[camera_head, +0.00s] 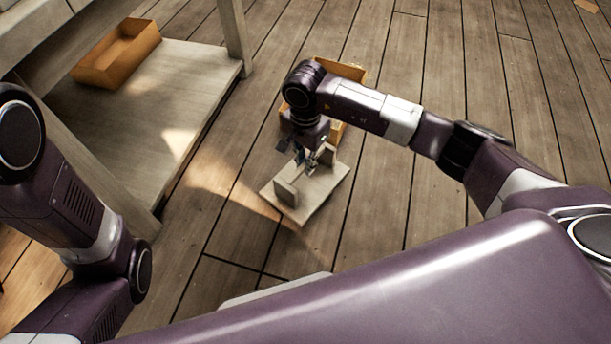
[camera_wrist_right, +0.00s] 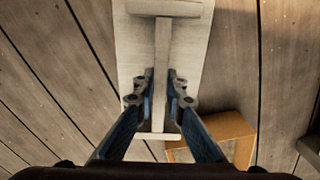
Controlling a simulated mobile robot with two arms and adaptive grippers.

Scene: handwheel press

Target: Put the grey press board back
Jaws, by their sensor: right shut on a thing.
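The grey press board (camera_head: 316,193) is a flat, pale board with two upright blocks on it, below my right forearm in the head view. In the right wrist view the board (camera_wrist_right: 192,48) runs up the picture, with a narrow bar (camera_wrist_right: 162,55) along its middle and a crosspiece at the top end. My right gripper (camera_head: 308,166) points down at the board between the blocks. Its fingers (camera_wrist_right: 162,96) are shut on the bar, one on each side. I cannot tell whether the board touches the floor. My left arm shows at the left, but its gripper is out of view.
An orange wooden box (camera_head: 345,70) stands on the plank floor just behind my right wrist, partly hidden. A table with a low shelf (camera_head: 200,75) stands at the left, holding another orange box (camera_head: 118,55). The floor to the right is mostly clear.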

